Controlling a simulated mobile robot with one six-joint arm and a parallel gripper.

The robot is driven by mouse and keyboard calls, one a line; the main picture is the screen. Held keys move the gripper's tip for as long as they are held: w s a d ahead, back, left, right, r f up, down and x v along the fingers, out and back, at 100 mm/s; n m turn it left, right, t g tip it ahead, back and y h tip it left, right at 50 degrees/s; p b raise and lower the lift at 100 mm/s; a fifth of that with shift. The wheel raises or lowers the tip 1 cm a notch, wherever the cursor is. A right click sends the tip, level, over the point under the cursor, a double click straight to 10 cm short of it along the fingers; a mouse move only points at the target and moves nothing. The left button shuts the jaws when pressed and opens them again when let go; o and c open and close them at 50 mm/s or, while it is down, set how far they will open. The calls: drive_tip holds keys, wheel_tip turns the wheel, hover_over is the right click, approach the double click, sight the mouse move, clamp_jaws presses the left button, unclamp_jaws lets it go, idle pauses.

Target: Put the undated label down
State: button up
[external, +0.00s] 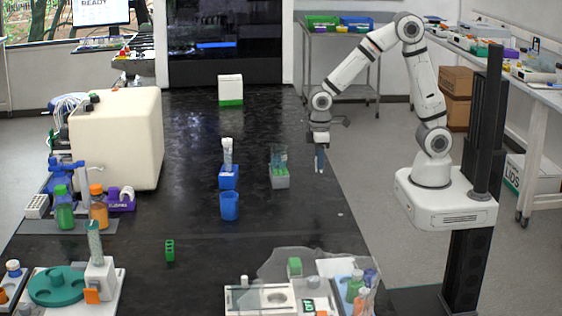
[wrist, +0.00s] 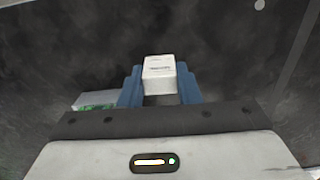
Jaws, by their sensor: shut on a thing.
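My gripper (external: 320,170) hangs pointing down over the right side of the black bench, near its edge. In the wrist view its two blue fingers (wrist: 160,88) are shut on a small white label (wrist: 159,66), a block-like piece with small dark print on top that is too small to read. In the external view the label is too small to make out at the fingertips. I cannot tell whether it touches the bench.
Further left are a blue tube holder (external: 228,182) and a blue cup (external: 229,206). A white and green box (external: 230,90) stands behind. The bench in front of my gripper is clear.

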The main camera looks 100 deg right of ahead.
wheel_tip(320, 180, down, 8)
drive_tip(key=shift+w+f, duration=0.1)
idle(0.4)
drive_tip(key=shift+f, duration=0.15)
drive_tip(key=o, duration=0.9)
drive_tip(key=shift+o, duration=0.2)
